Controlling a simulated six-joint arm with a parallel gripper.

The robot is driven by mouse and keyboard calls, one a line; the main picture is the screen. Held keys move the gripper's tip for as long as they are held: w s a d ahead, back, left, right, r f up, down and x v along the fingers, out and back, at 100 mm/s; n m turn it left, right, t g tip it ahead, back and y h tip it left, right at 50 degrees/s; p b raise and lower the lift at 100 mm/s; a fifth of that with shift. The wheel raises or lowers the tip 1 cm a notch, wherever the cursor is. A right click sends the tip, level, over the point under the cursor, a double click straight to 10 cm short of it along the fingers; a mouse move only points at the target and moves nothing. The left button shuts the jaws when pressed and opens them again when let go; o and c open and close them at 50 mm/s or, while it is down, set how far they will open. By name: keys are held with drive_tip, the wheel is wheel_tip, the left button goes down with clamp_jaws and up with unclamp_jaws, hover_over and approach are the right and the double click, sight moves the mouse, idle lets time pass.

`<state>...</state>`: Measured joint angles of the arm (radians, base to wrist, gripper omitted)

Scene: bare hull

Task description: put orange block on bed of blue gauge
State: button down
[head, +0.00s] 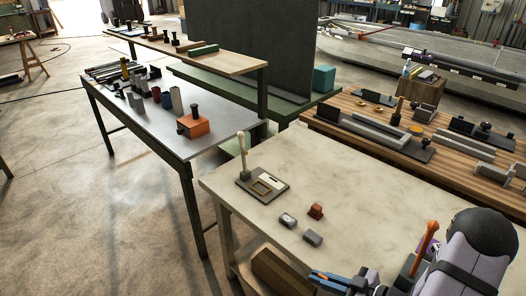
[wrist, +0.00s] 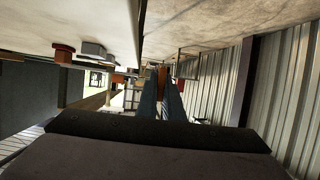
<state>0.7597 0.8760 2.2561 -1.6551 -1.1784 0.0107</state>
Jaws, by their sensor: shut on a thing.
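My gripper (head: 316,278) is at the bottom of the head view, low by the table's near edge, with blue fingers pointing left. In the wrist view its fingers (wrist: 162,92) are shut on an orange-brown piece (wrist: 162,76), which looks like the orange block; little of it shows between them. I cannot make out a clearly blue gauge. A dark grey gauge-like stand (head: 279,194) with a pale plate, a tan frame and a tall pale-handled post stands on the pale table. Another stand (head: 407,267) with an orange handle is partly hidden by my arm.
A reddish-orange block (head: 316,211) and two grey pieces (head: 312,239) lie on the pale table (head: 345,170); the block also shows in the wrist view (wrist: 64,53). The table's middle is mostly clear. A cluttered grey bench (head: 150,120) and a wooden table (head: 350,108) stand beyond.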

drive_tip(key=shift+a+r+n+g, duration=0.15)
drive_tip(key=shift+a+n+g, duration=0.3)
drive_tip(key=shift+a, duration=0.5)
drive_tip(key=shift+y, duration=0.3)
